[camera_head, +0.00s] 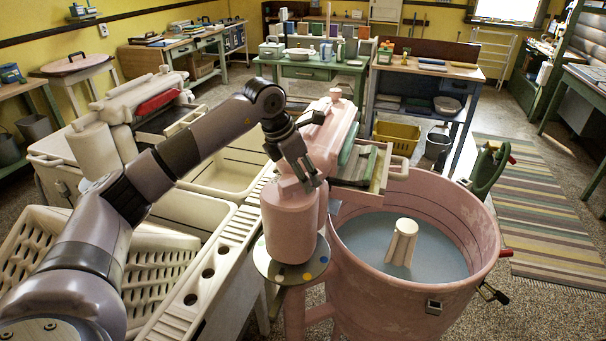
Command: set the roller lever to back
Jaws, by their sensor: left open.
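The pink wringer washer has a round tub (460,290) with water and a pale agitator (402,243) in it. Its pink wringer head (335,135) sits on a pink column (290,225) at the tub's left edge. My left gripper (306,182) points down at the near end of the wringer head, fingers apart, with nothing seen between them. I cannot tell whether it touches the housing. No roller lever can be made out for certain; the gripper and wrist cover part of the head. My right gripper is not in view.
A round plate (290,264) with coloured dots lies under the column. A cream double sink (195,210) and a slatted cream basket (145,270) stand left. A second wringer (95,150) is behind them. A striped rug (550,220) lies on clear floor at right.

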